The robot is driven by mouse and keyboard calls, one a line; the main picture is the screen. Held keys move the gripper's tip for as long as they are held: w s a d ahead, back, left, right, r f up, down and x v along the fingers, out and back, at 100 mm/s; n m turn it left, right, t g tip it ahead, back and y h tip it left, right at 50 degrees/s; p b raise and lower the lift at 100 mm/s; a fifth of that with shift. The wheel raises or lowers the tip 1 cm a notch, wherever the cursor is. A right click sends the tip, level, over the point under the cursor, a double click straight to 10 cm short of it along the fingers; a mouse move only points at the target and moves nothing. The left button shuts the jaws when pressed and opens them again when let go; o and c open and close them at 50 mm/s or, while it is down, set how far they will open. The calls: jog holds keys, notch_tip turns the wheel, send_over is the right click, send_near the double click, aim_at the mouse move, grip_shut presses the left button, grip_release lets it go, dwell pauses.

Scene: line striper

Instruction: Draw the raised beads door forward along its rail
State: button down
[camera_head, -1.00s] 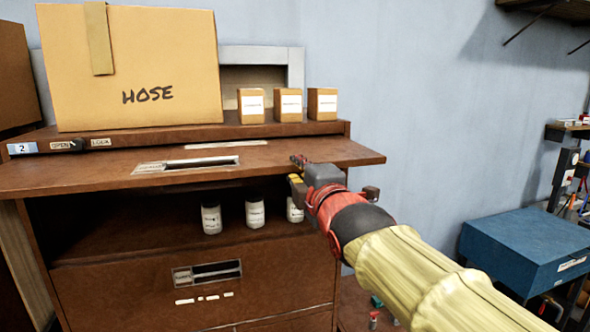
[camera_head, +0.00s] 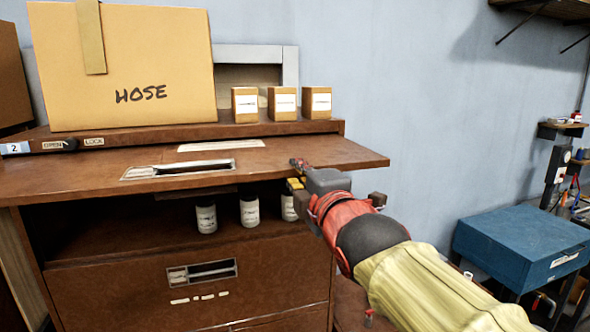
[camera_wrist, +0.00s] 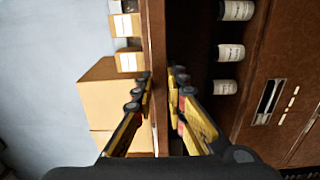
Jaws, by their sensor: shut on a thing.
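The raised door (camera_head: 285,153) is a flat brown panel with a recessed metal label handle (camera_head: 178,169). It lies nearly level over an open cabinet compartment and juts out toward me, its back part under the cabinet's top ledge. My gripper (camera_head: 298,172) is shut on the door's edge near its right end. In the wrist view, the door (camera_wrist: 154,50) runs edge-on between the two yellow-and-black fingers (camera_wrist: 161,88), one on each face. The fingertips are partly hidden by the wrist in the head view.
White jars (camera_head: 249,211) stand in the open compartment below the door. A HOSE carton (camera_head: 150,90) and small boxes (camera_head: 282,103) stand on the cabinet top. A lower closed front (camera_head: 110,285) has its own handle. A blue chest (camera_head: 520,250) stands at right.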

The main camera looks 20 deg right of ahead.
jog(key=s+p, duration=0.1)
jog(key=s, duration=0.2)
jog(key=shift+s, duration=0.4)
jog(key=c, duration=2)
grip_release()
jog(key=shift+s, duration=0.15)
jog(key=shift+c, duration=0.2)
jog(key=o, duration=0.3)
jog(key=o, duration=0.3)
jog(key=shift+o, duration=0.2)
